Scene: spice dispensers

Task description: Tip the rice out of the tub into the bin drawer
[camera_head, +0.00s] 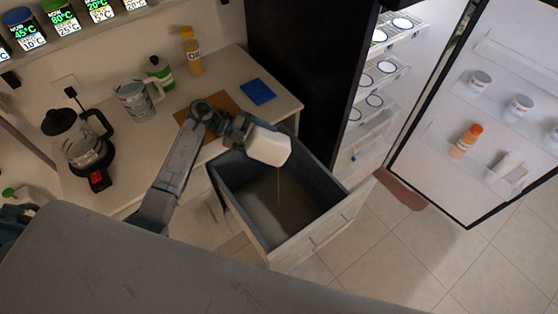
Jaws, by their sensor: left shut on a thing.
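A white tub (268,147) is held tilted over the open bin drawer (334,222). My left gripper (244,131) is shut on the tub at its upper left side. A thin pale stream falls from the tub into the drawer, near the middle of its dark interior. The inside of the tub is hidden, and the drawer's contents are too dim to tell apart. Part of another arm shows at the left edge, but no right gripper can be made out.
The counter behind holds a coffee maker (84,146), a glass jug (138,100), a green bottle (160,73), an oil bottle (192,51), a brown board (210,112) and a blue pad (258,92). An open fridge door (440,165) stands at right.

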